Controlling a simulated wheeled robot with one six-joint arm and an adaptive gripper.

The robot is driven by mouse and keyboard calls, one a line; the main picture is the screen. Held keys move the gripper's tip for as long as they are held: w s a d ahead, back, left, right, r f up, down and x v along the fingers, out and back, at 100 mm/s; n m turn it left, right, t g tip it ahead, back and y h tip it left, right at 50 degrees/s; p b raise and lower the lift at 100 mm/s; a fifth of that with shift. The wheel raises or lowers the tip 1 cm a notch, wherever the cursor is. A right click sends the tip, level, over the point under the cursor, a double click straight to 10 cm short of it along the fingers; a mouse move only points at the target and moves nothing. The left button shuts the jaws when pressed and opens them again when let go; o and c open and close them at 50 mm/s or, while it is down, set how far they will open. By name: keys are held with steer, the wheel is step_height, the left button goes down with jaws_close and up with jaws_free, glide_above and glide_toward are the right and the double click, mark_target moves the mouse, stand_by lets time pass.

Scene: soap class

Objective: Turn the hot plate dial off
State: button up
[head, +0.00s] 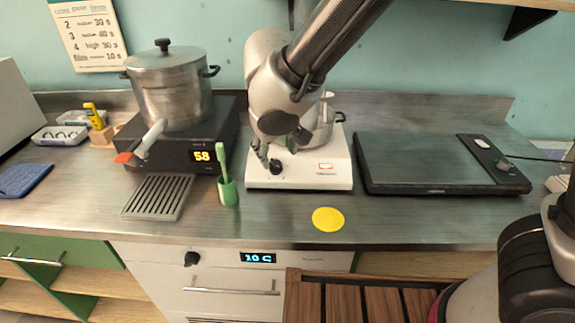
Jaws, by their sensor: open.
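A white hot plate (312,178) stands in the middle of the counter, with a small lit red display on its front. A dark round dial (275,167) is at the left of that front; I cannot read its setting. A small metal pot (326,132) sits on top, partly hidden by my arm. My gripper (268,154) is open, just above and beside the dial; I cannot tell whether it touches it.
A black cooker (190,162) showing 58 carries a large lidded pot (172,88) at left. A green brush holder (228,193) and grey rack (158,197) stand before it. A flat black appliance (420,162) lies right. A yellow disc (328,219) lies near the front edge.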

mark_target(276, 164)
steer(key=shift+m, duration=0.5)
steer(key=x, duration=0.7)
steer(key=shift+w+f, duration=0.2)
steer(key=shift+f, duration=0.15)
steer(key=c, duration=1)
